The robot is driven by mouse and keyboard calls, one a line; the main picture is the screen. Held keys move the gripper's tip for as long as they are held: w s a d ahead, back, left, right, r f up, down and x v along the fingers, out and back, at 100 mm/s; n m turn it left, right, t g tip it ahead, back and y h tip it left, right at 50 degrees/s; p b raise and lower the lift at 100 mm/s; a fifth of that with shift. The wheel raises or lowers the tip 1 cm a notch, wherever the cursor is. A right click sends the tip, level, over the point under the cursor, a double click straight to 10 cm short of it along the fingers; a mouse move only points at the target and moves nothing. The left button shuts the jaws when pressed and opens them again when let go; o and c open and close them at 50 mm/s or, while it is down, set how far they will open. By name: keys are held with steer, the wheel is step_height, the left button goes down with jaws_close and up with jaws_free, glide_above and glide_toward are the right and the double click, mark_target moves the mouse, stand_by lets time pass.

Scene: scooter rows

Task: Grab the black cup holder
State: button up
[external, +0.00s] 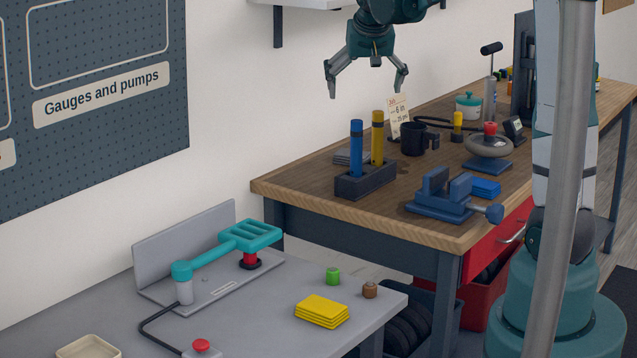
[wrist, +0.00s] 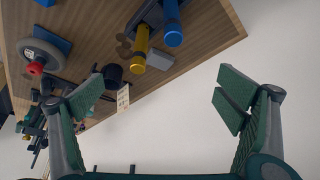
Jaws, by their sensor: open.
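A black cup-like holder (external: 413,138) with a side handle stands upright on the wooden workbench, behind the dark block with two tubes. In the wrist view the black holder (wrist: 112,76) shows left of centre, near the left finger in the picture, and its handle is not clear. My gripper (external: 367,91) is open and empty, high above the back edge of the bench, up and to the left of the holder and well apart from it. In the wrist view my gripper (wrist: 160,84) shows its fingers spread wide, with mostly pale wall between them.
The dark block (external: 365,182) holds a blue tube (external: 356,148) and a yellow tube (external: 377,137). A price card (external: 398,114) stands behind the black holder. A blue vise (external: 440,200), a grey wheel with red knob (external: 488,146) and a teal-lidded jar (external: 468,104) are nearby.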

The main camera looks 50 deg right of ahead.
steer(key=w+d+f+m+g+p, duration=0.1)
steer(key=w+d+f+m, duration=0.15)
steer(key=d, duration=0.65)
steer(key=w+d+f+m+g+p, duration=0.1)
steer(key=d+f, duration=0.3)
steer(key=d, duration=0.6)
steer(key=m+g+p, duration=0.2)
steer(key=m+p, duration=0.2)
steer(key=m, duration=0.2)
glide_above(420, 138)
steer(key=w+a, duration=0.2)
steer(key=shift+s+d+f, duration=0.1)
steer(key=shift+d+f, duration=0.05)
steer(key=shift+f, duration=2.3)
steer(key=shift+s+d+f, duration=0.1)
steer(key=shift+f, duration=2.3)
steer(key=shift+x, duration=1.25)
steer(key=shift+d, duration=0.1)
steer(key=shift+x, duration=2.6)
steer(key=shift+s+d, duration=0.1)
steer(key=shift+s, duration=0.1)
